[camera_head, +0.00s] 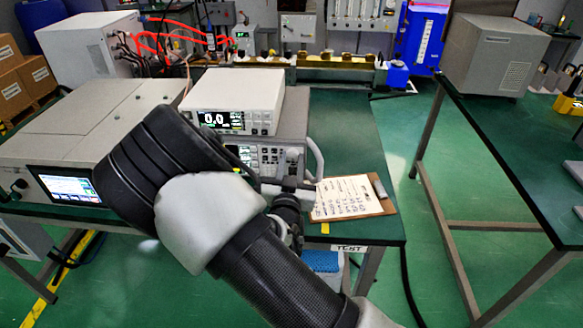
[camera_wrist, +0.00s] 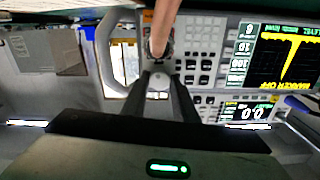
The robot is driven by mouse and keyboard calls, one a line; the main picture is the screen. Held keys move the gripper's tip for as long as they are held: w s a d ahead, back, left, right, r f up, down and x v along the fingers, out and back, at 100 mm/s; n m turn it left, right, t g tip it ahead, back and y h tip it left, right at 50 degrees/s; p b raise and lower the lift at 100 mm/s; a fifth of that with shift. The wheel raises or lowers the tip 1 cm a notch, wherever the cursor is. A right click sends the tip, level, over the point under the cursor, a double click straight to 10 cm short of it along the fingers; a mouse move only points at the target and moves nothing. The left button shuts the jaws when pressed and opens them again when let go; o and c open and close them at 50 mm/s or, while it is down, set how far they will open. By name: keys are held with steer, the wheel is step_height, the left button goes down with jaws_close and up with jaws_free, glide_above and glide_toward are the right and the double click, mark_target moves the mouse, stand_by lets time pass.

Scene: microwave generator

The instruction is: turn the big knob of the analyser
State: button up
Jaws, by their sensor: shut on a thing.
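The analyser (camera_head: 305,131) is the grey instrument under the white unit in the head view. In the wrist view it shows upside down, with its screen (camera_wrist: 282,55) carrying a yellow trace and rows of buttons beside it. In the head view my arm hides much of the gripper.
A white unit (camera_head: 250,92) reading 0.0 sits on the analyser. A large grey instrument (camera_head: 60,150) stands to the left. A clipboard (camera_head: 350,198) lies on the green bench to the right. A second bench (camera_head: 510,150) stands across a clear strip of floor.

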steer(key=shift+f+m+b, duration=0.1)
steer(key=shift+m+b, duration=0.4)
steer(key=shift+m, duration=0.1)
steer(key=o, duration=1.1)
steer(key=shift+c, duration=0.2)
steer(key=shift+s, duration=0.1)
steer(key=s+p, duration=0.4)
steer(key=s, duration=1.3)
steer(key=shift+s+a, duration=0.15)
steer(key=shift+a, duration=0.15)
